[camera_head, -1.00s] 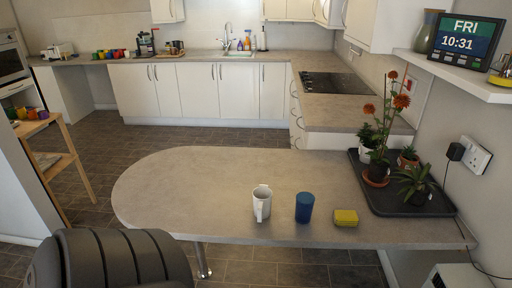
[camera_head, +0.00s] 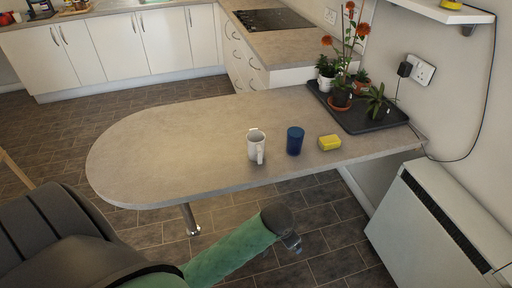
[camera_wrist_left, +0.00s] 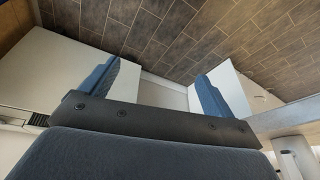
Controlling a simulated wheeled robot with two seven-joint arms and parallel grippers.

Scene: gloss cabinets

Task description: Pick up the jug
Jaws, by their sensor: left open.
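The jug (camera_head: 256,147) is small, white and upright on the grey counter with the rounded end, near its front edge. Its handle faces me, slightly to the right. My left gripper (camera_wrist_left: 155,88) is open and empty in the left wrist view, its two blue fingers well apart. In the head view, my green arm reaches in from the lower left, below the counter's front edge and apart from the jug. My right gripper is not in view.
A blue cup (camera_head: 295,141) stands just right of the jug, then a yellow sponge-like block (camera_head: 329,142). A dark tray (camera_head: 358,117) of potted plants is at the right end. The counter (camera_head: 165,150) is clear left of the jug. A white heater (camera_head: 437,225) is at lower right.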

